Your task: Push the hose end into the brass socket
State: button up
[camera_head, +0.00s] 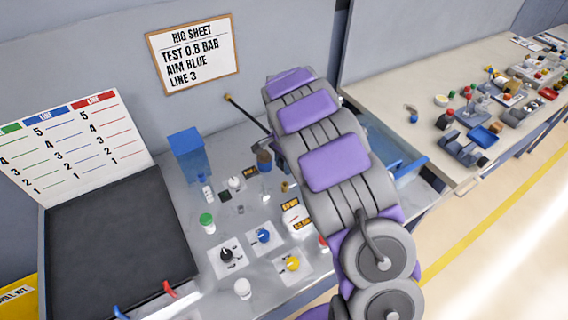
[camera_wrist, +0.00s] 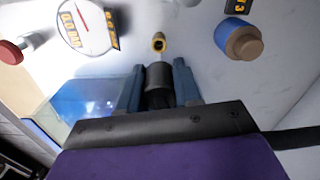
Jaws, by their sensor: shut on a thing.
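In the wrist view, my gripper (camera_wrist: 158,78) is shut on the dark cylindrical hose end (camera_wrist: 159,76), which sits between its two blue-grey fingers. The brass socket (camera_wrist: 158,42) stands on the pale bench top just beyond the hose end, with its dark opening visible. The hose end appears close to the socket and in line with it in this view. I cannot tell how large the gap is. In the head view, the small brass socket (camera_head: 284,186) shows left of my arm. My arm hides the gripper and the hose end there.
A blue cylinder with a tan top (camera_wrist: 240,38) stands right of the socket in the wrist view. A round gauge (camera_wrist: 84,25) and red knob (camera_wrist: 11,52) are to the left. A translucent blue bin (camera_wrist: 85,100) is beside the gripper. Several knobs stand on the bench (camera_head: 195,255).

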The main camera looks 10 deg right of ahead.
jog(key=shift+d, duration=0.15)
jog(key=shift+f, duration=2.9)
jog(key=shift+p, duration=0.35)
jog(key=shift+s+f, duration=0.1)
jog(key=shift+f, duration=1.35)
jog(key=o, duration=0.9)
